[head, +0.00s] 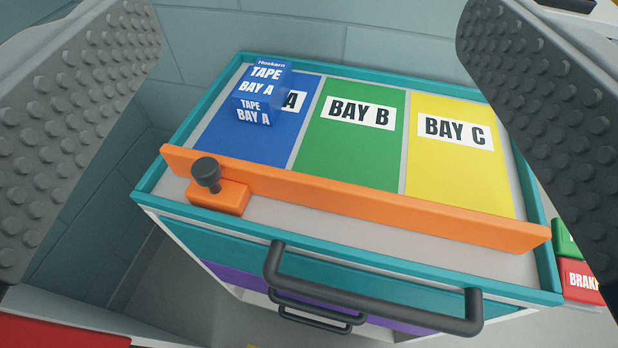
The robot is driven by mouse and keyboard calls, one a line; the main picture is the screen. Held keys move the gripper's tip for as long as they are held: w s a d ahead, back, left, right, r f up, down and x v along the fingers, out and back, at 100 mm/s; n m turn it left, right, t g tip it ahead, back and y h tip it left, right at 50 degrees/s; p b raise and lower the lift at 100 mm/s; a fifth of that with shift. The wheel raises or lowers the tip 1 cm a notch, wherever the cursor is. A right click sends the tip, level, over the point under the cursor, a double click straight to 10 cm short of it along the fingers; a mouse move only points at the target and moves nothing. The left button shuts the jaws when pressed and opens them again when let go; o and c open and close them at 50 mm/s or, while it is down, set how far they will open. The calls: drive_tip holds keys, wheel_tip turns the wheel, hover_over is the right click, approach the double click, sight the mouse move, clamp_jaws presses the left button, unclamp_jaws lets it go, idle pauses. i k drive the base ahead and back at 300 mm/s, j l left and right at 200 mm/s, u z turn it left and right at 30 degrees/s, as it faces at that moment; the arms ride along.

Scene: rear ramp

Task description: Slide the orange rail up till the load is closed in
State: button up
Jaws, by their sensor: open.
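The orange rail (370,205) lies across the tray top of a teal-edged cabinet, along the front edge of the coloured bays. An orange block (222,197) with a dark grey knob (206,174) sits at its left end, on the near side. The load, a blue box marked TAPE BAY A (265,88), stands on the blue bay A (225,137), behind the rail with a gap between them. My gripper (310,120) is open, its two studded grey fingers at the left and right picture edges, with nothing between them close up.
Green bay B (345,155) and yellow bay C (460,180) are empty. A teal rim (155,172) borders the tray. Dark drawer handles (375,300) stick out in front. Green and red boxes (580,280) sit at the right. A grey block wall (250,30) stands behind.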

sight(222, 183)
drive_tip(key=k+l+u, duration=0.15)
drive_tip(key=k+l, duration=0.5)
drive_tip(key=k, duration=0.15)
